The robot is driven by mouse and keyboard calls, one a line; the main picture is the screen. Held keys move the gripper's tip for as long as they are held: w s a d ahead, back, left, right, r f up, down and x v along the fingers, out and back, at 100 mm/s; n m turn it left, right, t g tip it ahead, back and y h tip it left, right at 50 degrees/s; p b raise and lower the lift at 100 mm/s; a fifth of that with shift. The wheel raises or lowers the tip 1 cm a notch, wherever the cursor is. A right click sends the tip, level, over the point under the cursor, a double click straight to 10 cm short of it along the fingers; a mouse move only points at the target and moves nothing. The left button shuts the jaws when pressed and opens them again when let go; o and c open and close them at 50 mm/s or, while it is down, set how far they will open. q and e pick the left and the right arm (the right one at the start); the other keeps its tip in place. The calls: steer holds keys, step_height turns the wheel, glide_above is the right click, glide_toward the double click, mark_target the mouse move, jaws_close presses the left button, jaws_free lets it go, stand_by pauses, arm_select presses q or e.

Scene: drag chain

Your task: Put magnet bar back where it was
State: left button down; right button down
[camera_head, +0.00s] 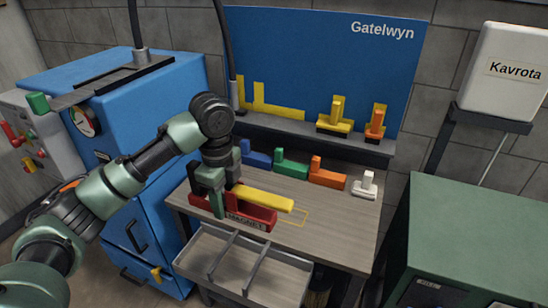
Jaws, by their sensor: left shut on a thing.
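A red bar (262,215) with a dark label on its front side is low over or on the wooden workbench (345,220). A thin yellow outline (303,217) is drawn on the bench top just right of both bars. I cannot tell whether the red bar touches the bench.
Blue (257,159), green (291,164), orange (327,177) and white (365,186) pieces stand along the bench's back. Two more pieces (334,120) (376,122) sit on the shelf before the blue board (330,50). An open grey drawer (240,270) juts out in front.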

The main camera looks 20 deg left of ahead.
arm_select(q)
steer(key=shift+s+d+n, duration=0.25)
steer(key=shift+d+n, duration=0.05)
steer(key=shift+n, duration=0.2)
steer(key=s+d+f+n, duration=0.1)
steer(key=s+d+n, duration=0.3)
steer(key=n, duration=0.5)
steer(key=s+d+f+n+b, duration=0.1)
steer(key=s+d+n, duration=0.3)
steer(key=s+n, duration=0.4)
steer(key=shift+s+d+f+n, duration=0.15)
steer(key=shift+s+f+n, duration=0.3)
steer(key=shift+s, duration=0.2)
